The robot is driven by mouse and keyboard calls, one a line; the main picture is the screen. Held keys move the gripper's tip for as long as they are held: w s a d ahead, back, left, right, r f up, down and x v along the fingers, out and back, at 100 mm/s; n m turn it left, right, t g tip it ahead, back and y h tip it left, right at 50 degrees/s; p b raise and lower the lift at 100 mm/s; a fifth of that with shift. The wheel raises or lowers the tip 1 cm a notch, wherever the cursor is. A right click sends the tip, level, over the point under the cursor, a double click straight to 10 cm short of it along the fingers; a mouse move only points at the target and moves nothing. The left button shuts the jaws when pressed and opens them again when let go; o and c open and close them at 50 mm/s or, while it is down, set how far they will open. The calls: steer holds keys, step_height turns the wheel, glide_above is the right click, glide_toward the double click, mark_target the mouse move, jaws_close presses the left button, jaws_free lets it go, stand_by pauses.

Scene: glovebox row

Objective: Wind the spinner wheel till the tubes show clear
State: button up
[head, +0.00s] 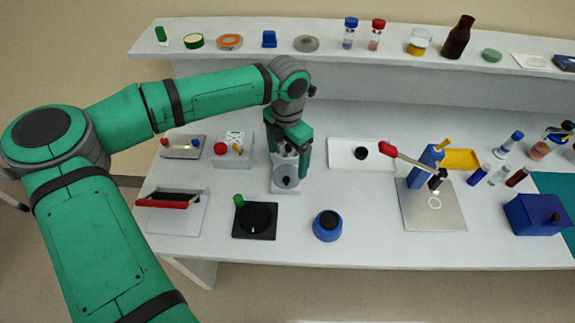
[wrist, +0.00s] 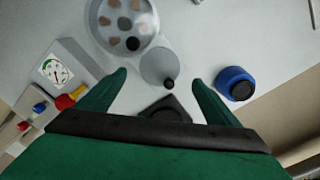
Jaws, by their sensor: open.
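The spinner (head: 286,183) is a pale stand on the bench below my gripper. In the wrist view its round rotor head (wrist: 97,18) holds several tubes (wrist: 124,23), with brownish and dark tops. The grey spinner wheel (wrist: 156,62) sits beside the rotor and carries a small dark crank knob (wrist: 169,84). My gripper (head: 290,152) points down over the spinner. In the wrist view my gripper (wrist: 158,80) is open, with the wheel and knob seen between its fingertips. Nothing is held. Whether a finger touches the knob cannot be told.
A black plate with a dial (head: 256,218) and a blue round pot (head: 327,226) stand in front. A box with a gauge (head: 233,150) is close on the left. A grey-based lever press (head: 433,212) stands right. A shelf (head: 340,55) runs behind.

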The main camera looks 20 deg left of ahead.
steer(key=shift+r, duration=2.2)
steer(key=shift+s, duration=0.1)
